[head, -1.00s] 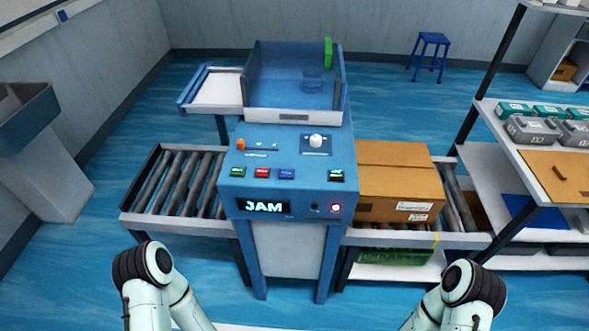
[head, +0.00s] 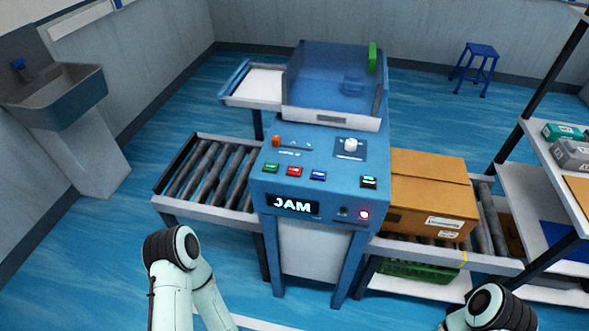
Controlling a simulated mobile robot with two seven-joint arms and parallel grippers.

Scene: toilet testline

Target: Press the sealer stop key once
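The blue sealer (head: 325,235) stands ahead of me with a sloped control panel on top. The panel has a green key (head: 271,168), a red key (head: 294,171), a blue key (head: 318,175) and, apart at the right, a dark key with a green top (head: 368,182). Their labels are too small to read. My two arms show at the bottom, well short of the panel. Neither gripper is in view.
A cardboard box (head: 430,195) sits on the roller conveyor right of the panel. Empty rollers (head: 208,172) extend left. A clear blue hood (head: 332,78) covers the back. A sink (head: 58,98) stands left, a shelf rack (head: 545,200) right, and a stool (head: 476,68) behind.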

